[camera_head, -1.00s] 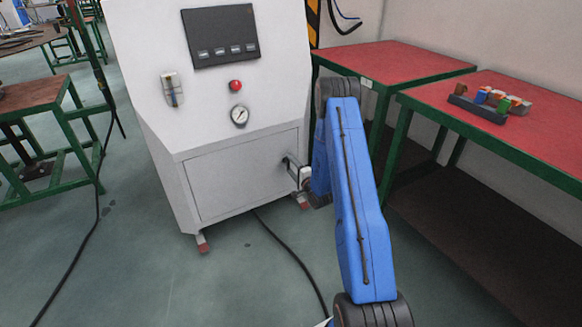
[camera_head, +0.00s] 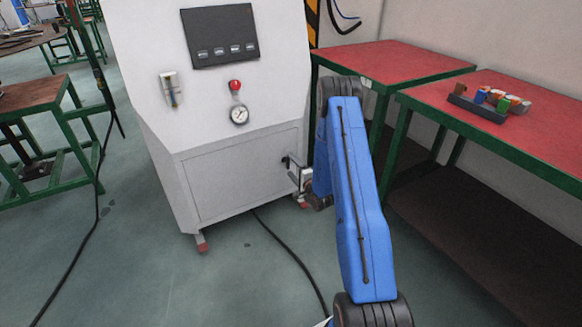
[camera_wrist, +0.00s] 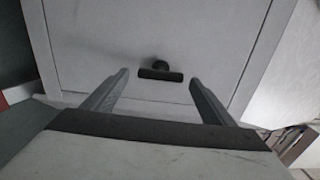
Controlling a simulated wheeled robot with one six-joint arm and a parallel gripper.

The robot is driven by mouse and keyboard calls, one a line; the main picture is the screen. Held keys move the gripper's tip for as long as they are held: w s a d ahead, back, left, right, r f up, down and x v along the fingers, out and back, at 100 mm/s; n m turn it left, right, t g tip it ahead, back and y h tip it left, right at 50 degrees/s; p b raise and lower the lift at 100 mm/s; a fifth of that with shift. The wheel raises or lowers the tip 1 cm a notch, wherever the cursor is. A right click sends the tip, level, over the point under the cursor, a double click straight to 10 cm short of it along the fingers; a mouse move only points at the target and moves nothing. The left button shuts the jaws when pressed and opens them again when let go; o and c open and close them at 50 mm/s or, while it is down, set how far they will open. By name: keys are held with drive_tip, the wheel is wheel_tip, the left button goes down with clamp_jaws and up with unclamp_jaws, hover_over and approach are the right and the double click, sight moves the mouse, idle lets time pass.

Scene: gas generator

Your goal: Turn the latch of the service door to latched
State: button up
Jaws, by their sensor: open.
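The service door (camera_head: 240,182) is the grey lower panel of the white cabinet and looks shut. Its latch is a small dark handle (camera_head: 285,161) near the door's right edge, partly hidden by my gripper (camera_head: 293,173). In the wrist view the latch (camera_wrist: 160,74) is a short dark bar on a round stem, lying crosswise in the picture. My gripper (camera_wrist: 158,77) is open, with one finger on each side of the bar and a gap to both. I cannot tell how deep the bar sits between the fingers.
The white cabinet (camera_head: 140,60) carries a dark panel, a red button (camera_head: 235,85) and a gauge (camera_head: 239,115). Red-topped tables (camera_head: 530,120) stand on the right. A black cable (camera_head: 285,250) lies on the floor in front.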

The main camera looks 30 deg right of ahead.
drive_tip(key=s, duration=1.6)
drive_tip(key=shift+d, duration=0.25)
drive_tip(key=w+a+r+n+g, duration=0.35)
drive_tip(key=r+n, duration=0.25)
drive_tip(key=r, duration=0.5)
drive_tip(key=s+a+r+n+g+h, duration=0.1)
drive_tip(key=s+a+r+n+g, duration=0.15)
drive_tip(key=r, duration=0.45)
drive_tip(key=s+a+r+n+g+h, duration=0.1)
drive_tip(key=s+a+r+n, duration=0.15)
drive_tip(key=r, duration=0.35)
drive_tip(key=s+a+r+n+g, duration=0.2)
drive_tip(key=s+a+r, duration=0.2)
drive_tip(key=s, duration=0.8)
drive_tip(key=s+a+r+n+g+y, duration=0.1)
drive_tip(key=s+a+r, duration=0.3)
drive_tip(key=s, duration=0.9)
drive_tip(key=s+a+r+n+g, duration=0.3)
drive_tip(key=s+a, duration=0.3)
drive_tip(key=s, duration=0.7)
drive_tip(key=shift+a+r+n, duration=0.35)
drive_tip(key=shift+r+n, duration=0.05)
drive_tip(key=shift+r, duration=0.25)
